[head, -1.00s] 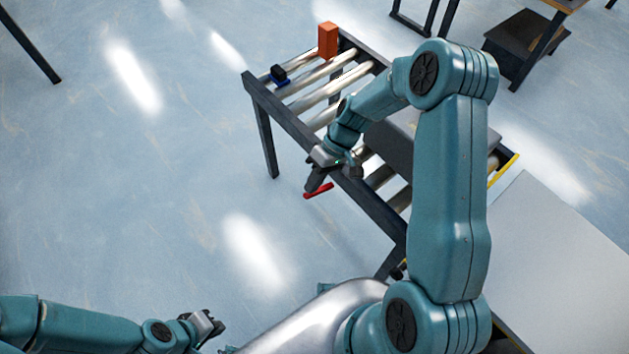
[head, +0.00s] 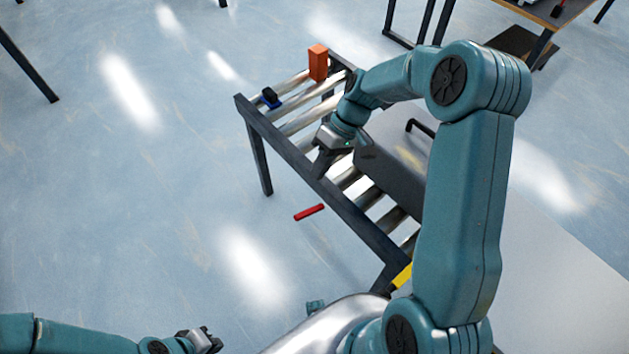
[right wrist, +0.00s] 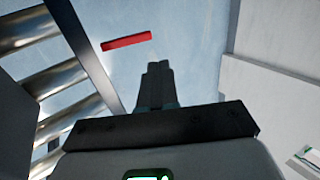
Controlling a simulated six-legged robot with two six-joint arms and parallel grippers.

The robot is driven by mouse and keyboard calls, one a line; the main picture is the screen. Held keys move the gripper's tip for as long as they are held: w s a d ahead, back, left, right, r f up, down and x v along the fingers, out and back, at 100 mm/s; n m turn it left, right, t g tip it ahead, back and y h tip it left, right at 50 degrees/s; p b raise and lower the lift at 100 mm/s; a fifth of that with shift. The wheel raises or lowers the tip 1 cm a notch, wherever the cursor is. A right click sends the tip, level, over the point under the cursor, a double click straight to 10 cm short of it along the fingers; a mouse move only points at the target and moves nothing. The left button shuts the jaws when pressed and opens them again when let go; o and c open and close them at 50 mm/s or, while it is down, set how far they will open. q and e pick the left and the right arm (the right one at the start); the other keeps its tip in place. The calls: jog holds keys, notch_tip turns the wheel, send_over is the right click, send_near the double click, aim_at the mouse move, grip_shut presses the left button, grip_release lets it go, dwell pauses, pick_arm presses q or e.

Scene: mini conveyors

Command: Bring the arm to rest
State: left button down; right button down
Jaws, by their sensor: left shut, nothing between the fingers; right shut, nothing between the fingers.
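My right gripper (head: 321,163) is over the near side rail of the roller conveyor (head: 300,160), beside a dark grey box-like body on it. In the right wrist view its two fingers (right wrist: 155,75) are together, with nothing between them. My left gripper (head: 212,342) is at the bottom left of the head view, low over the floor, and looks closed and empty. A red bar (head: 309,212) lies apart from both grippers, seemingly on the floor beside the conveyor. It also shows in the right wrist view (right wrist: 126,41), beyond the fingertips.
An orange block (head: 318,63) and a small blue-and-black object (head: 270,97) are at the conveyor's far end. The grey body (head: 395,150) with a black handle is close to my right arm. A pale flat surface (head: 550,280) lies at right.

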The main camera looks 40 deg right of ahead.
jog(key=s+a+f+m+h+p, duration=0.1)
jog(key=s+a+f+p, duration=0.2)
jog(key=s+a+f, duration=0.3)
jog(key=s+a+f+m+t+h+p, duration=0.1)
jog(key=s+a+f+m+p, duration=0.1)
jog(key=s+a+f, duration=0.4)
jog(key=s+a+p, duration=0.1)
jog(key=s+a, duration=0.2)
jog(key=a, duration=0.2)
jog(key=shift+s+h, duration=0.3)
jog(key=shift+h, duration=0.1)
jog(key=shift+s, duration=0.15)
